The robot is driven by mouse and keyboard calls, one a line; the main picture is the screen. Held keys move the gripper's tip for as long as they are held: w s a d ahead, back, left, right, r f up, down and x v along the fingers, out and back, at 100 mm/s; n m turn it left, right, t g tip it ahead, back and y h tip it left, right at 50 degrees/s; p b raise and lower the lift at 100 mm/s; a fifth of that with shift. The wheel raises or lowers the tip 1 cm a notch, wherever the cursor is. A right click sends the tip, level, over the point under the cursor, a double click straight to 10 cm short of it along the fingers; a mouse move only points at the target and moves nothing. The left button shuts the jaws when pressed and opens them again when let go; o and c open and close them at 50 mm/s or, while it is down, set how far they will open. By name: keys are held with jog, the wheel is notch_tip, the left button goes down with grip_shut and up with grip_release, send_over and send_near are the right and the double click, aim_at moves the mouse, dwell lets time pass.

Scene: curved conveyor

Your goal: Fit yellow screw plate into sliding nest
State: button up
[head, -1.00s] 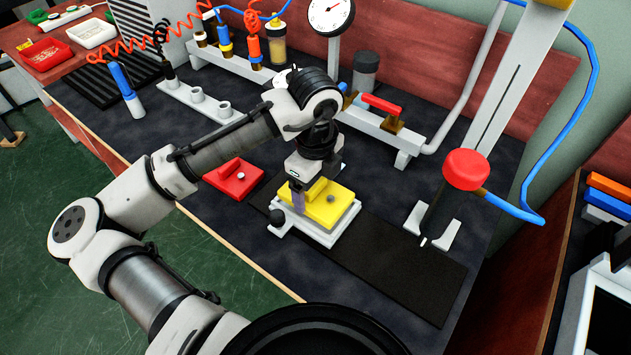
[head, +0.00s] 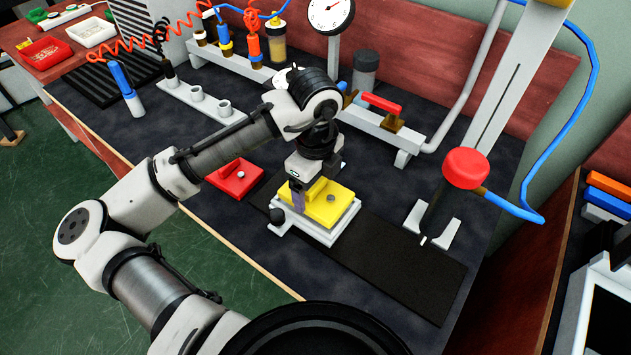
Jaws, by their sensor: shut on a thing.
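The fingers and wrist hide part of the plate's left side. The nest sits on a long black track (head: 400,264) and has a dark knob at its front left. From this angle I cannot tell whether the plate is fully seated or slightly above the nest.
A red plate (head: 234,178) lies left of the nest. A press stand with a red knob (head: 465,169) rises at the right. A white rail with a red-handled clamp (head: 382,104) stands behind. The black track right of the nest is clear.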

jog(key=shift+f+b, duration=0.65)
jog(key=shift+f, duration=0.35)
jog(key=o, duration=1.1)
jog(key=shift+o, duration=0.2)
notch_tip(320, 180, up, 14)
jog(key=shift+p, duration=0.4)
jog(key=shift+f, duration=0.1)
